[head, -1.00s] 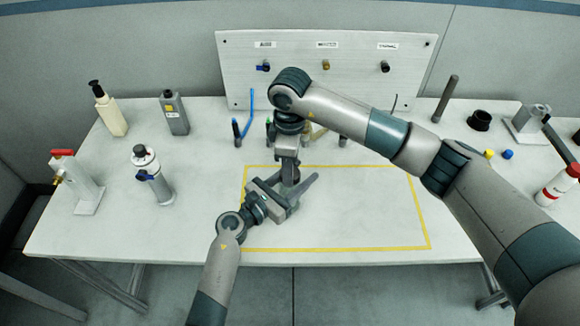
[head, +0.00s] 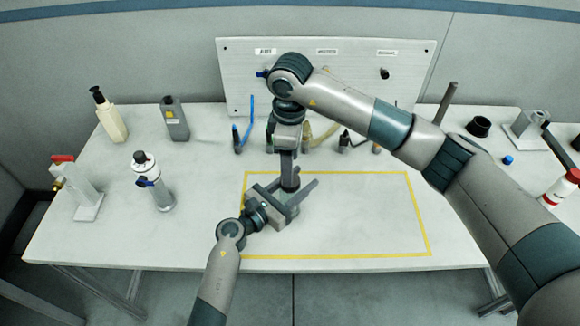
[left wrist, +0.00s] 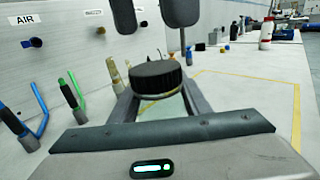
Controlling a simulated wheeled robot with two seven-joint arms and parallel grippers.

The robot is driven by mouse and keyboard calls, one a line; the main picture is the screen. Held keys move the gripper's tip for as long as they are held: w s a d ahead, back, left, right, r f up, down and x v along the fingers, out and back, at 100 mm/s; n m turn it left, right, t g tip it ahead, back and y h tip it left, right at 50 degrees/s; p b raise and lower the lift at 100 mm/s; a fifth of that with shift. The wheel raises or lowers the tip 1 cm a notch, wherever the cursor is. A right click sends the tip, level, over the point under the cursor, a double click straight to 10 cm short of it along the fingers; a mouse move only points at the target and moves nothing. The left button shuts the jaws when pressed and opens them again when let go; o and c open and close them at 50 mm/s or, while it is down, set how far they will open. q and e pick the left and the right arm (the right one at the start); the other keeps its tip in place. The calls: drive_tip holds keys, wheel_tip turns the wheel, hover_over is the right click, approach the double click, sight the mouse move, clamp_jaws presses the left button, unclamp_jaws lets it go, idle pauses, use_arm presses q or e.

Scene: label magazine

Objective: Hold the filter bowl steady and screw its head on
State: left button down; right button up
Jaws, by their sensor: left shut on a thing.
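The filter bowl (left wrist: 163,107) is a clear, pale green cup. My left gripper (head: 287,203) is shut on it near the front left of the yellow outline; it also shows in the left wrist view (left wrist: 158,100). The bowl is partly hidden by the fingers. The black ribbed filter head (left wrist: 156,77) sits on top of the bowl, looking about level; how far it is screwed on I cannot tell. It shows dark in the head view (head: 290,183). My right gripper (left wrist: 153,14) is just above the head, its two dark fingers apart with nothing between them.
The yellow outline (head: 425,215) is clear to the right. Hooked tools (head: 250,125) stand behind, before the labelled board (head: 235,65). A spray can (head: 153,182), two bottles (head: 109,115) (head: 175,118) and a red-handled valve (head: 80,185) stand left. A black cup (head: 479,127) stands right.

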drive_tip(key=shift+c, duration=0.4)
drive_tip(key=n, duration=0.5)
drive_tip(key=shift+r, duration=0.2)
drive_tip(key=n, duration=0.4)
drive_tip(key=shift+r+n, duration=0.15)
drive_tip(key=shift+n, duration=0.25)
drive_tip(key=n, duration=0.4)
drive_tip(key=shift+r+n, duration=0.2)
drive_tip(key=shift+n, duration=0.1)
drive_tip(key=n, duration=0.6)
drive_tip(key=shift+a+r, duration=0.1)
drive_tip(key=shift+r, duration=0.15)
drive_tip(key=n, duration=0.4)
drive_tip(key=shift+r+n, duration=0.15)
drive_tip(key=shift+n, duration=0.15)
drive_tip(key=n, duration=0.6)
drive_tip(key=shift+r, duration=0.25)
drive_tip(key=n, duration=0.6)
drive_tip(key=shift+r, duration=0.2)
drive_tip(key=n, duration=0.5)
drive_tip(key=shift+r, duration=0.15)
